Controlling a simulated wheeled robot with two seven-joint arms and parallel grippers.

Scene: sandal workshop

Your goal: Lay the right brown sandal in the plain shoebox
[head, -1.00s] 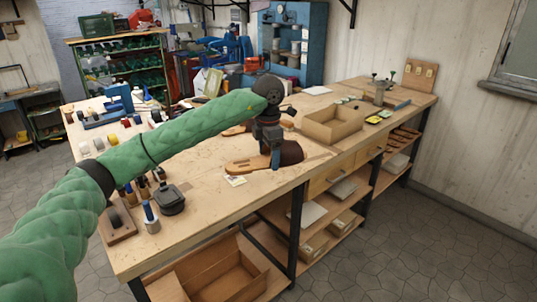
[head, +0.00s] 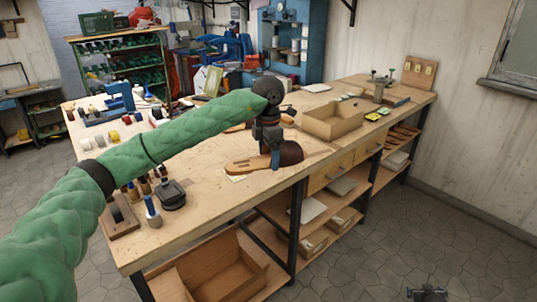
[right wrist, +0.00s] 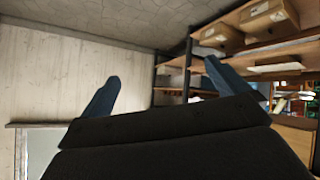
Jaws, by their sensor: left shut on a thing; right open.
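A brown sandal (head: 247,164) with a tan sole and dark brown upper (head: 291,153) is near the front edge of the workbench. My left gripper (head: 275,160) is shut on its side, around the middle. Whether the sole touches the bench is hard to tell. A second brown sandal (head: 236,128) lies behind, partly hidden by my left arm. The plain shoebox (head: 333,126), open and tan, stands on the bench to the right of the held sandal. My right gripper (head: 428,293) is low over the floor; in the right wrist view (right wrist: 162,88) its fingers are apart and empty.
The workbench (head: 215,212) carries spools, bottles and a dark tin (head: 172,195) at left. Small yellow tins (head: 373,116) lie right of the shoebox. A wooden crate (head: 205,268) and shelved boxes are below. The floor (head: 400,235) at right is clear.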

